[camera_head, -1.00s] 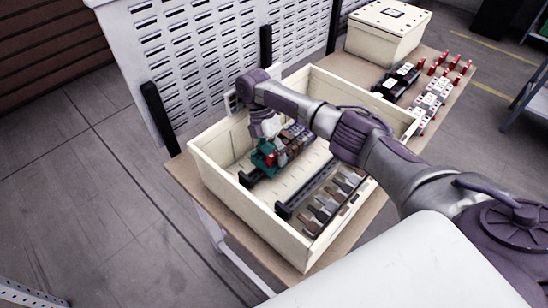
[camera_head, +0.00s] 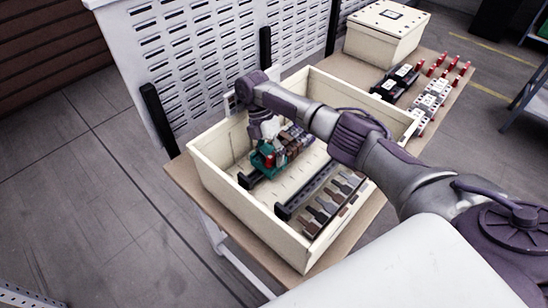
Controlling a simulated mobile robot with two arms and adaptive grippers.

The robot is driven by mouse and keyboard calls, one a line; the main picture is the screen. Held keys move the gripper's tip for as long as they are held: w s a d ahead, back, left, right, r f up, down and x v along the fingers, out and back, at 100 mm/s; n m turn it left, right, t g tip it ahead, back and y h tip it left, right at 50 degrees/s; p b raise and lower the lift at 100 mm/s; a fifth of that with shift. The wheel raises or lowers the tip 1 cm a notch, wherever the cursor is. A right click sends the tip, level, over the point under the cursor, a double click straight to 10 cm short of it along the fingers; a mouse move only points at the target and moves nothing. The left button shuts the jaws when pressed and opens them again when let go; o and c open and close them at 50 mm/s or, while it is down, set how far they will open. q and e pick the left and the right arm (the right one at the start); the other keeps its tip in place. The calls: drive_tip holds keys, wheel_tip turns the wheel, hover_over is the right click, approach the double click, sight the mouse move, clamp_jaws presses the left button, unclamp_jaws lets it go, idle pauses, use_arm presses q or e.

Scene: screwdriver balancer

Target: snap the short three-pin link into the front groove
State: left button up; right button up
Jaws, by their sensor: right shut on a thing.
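My right gripper (camera_head: 271,143) reaches down into a cream open box and is shut. Its fingertips are at the top of a row of terminal blocks, by the teal block (camera_head: 264,160) at the row's left end. The thing between its fingers is too small to make out clearly; it is probably the short three-pin link. The grooves in the blocks are too small to tell apart, and the gripper and arm hide part of the row. My left gripper is not in view.
The cream box (camera_head: 227,207) has high walls around the work. A second black rail (camera_head: 312,190) with several grey and brown pieces lies nearer the front. A closed cream box (camera_head: 385,38) and rows of red-and-white parts (camera_head: 430,98) stand farther right.

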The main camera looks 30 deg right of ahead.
drive_tip(key=shift+s+d+f, duration=0.15)
drive_tip(key=shift+s+f, duration=0.25)
drive_tip(key=o, duration=1.4)
drive_tip(key=shift+w, duration=0.1)
drive_tip(key=shift+r, duration=0.15)
